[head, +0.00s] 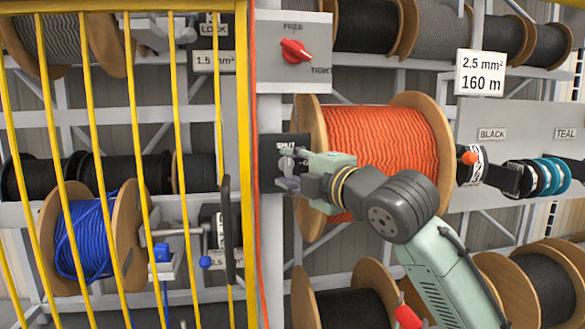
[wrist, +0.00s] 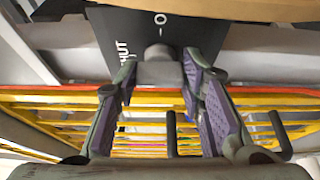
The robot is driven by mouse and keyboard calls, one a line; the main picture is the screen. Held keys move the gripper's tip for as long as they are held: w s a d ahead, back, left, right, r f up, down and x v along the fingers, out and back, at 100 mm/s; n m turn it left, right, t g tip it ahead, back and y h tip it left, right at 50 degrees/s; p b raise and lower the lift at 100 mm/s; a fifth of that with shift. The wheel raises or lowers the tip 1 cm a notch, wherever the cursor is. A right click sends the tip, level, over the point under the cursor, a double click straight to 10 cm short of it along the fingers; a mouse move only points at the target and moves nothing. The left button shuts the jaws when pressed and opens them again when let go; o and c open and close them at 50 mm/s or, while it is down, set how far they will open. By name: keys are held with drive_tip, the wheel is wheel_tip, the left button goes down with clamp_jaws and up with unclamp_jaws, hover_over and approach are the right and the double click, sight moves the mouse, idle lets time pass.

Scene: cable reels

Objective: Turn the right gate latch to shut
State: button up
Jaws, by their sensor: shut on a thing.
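The right gate latch is a grey knob (wrist: 158,70) on a black plate (wrist: 205,38) in the wrist view. Part of the word SHUT and a small mark show on the plate. In the head view the black plate (head: 268,150) is fixed to the post right of the yellow gate, with its SHUT lettering at the top. My gripper (head: 289,168) reaches the plate from the right and largely hides the knob there. In the wrist view my gripper (wrist: 160,84) has its two fingers on either side of the knob, shut on it.
The yellow barred gate (head: 243,120) stands left of the post, with a dark upright handle (head: 227,230). A reel of orange cable (head: 383,145) is close behind my wrist. Above is a grey panel with a red knob (head: 295,50) between FREE and TIGHT.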

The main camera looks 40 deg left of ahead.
drive_tip(key=o, duration=1.1)
drive_tip(key=shift+o, duration=0.2)
drive_tip(key=v, duration=1.2)
drive_tip(key=shift+s+a+r, duration=0.1)
